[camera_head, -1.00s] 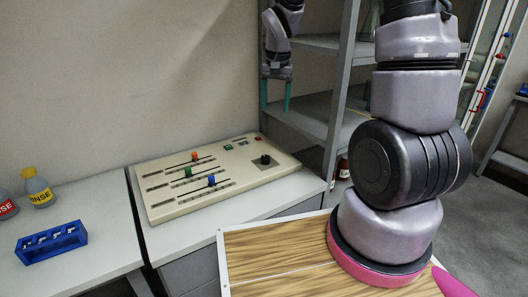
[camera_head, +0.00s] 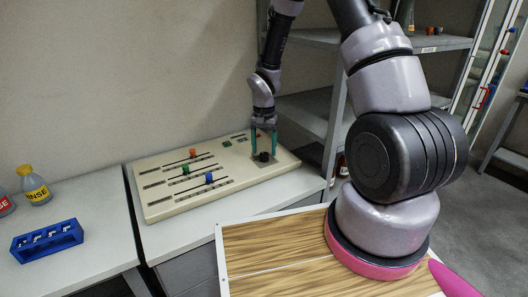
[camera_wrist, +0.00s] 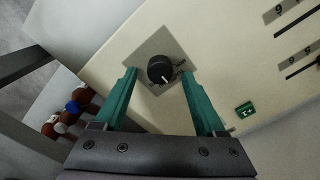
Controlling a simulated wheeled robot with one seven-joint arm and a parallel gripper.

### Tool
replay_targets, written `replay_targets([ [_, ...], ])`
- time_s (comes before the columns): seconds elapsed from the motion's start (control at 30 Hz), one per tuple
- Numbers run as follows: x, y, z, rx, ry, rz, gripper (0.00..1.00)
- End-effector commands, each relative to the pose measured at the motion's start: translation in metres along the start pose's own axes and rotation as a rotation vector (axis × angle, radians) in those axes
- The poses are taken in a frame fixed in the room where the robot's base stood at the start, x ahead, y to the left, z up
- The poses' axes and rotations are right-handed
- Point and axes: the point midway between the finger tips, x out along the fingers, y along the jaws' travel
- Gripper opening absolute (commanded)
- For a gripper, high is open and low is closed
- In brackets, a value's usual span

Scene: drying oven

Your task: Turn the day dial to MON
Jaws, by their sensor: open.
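The day dial is a black round knob (camera_head: 263,157) on a grey square plate at the right end of the cream control panel (camera_head: 160,213). In the wrist view the gripper (camera_wrist: 158,80) has a finger on either side of the dial, with gaps between. I cannot tell how far the fingertips are above the panel.
The panel also carries sliders with an orange, a green and a blue knob (camera_head: 209,177), and a green button (camera_wrist: 245,110). A blue rack (camera_head: 47,241) and rinse bottles (camera_head: 35,184) stand at the left. A metal shelf (camera_head: 312,112) stands behind my gripper.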

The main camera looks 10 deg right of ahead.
Motion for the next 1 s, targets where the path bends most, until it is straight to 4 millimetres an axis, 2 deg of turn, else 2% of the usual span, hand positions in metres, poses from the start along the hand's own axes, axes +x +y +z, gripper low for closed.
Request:
replay_targets([
  [0.17, 0.0138, 0.0002, -0.0003, 0.001, 0.000, 0.000, 0.72],
  [0.47, 0.0156, 0.0001, -0.0004, 0.000, 0.001, -0.001, 0.72],
  [0.6, 0.0154, 0.0000, -0.0004, 0.000, 0.001, -0.001, 0.19],
  [0.63, 0.0154, 0.0001, -0.0003, 0.000, 0.001, -0.001, 0.07],
  [0.67, 0.0154, 0.0000, -0.0003, 0.000, 0.001, -0.001, 0.00],
  [1.0, 0.0153, 0.0000, -0.0002, -0.039, 0.001, -0.001, 0.00],
])
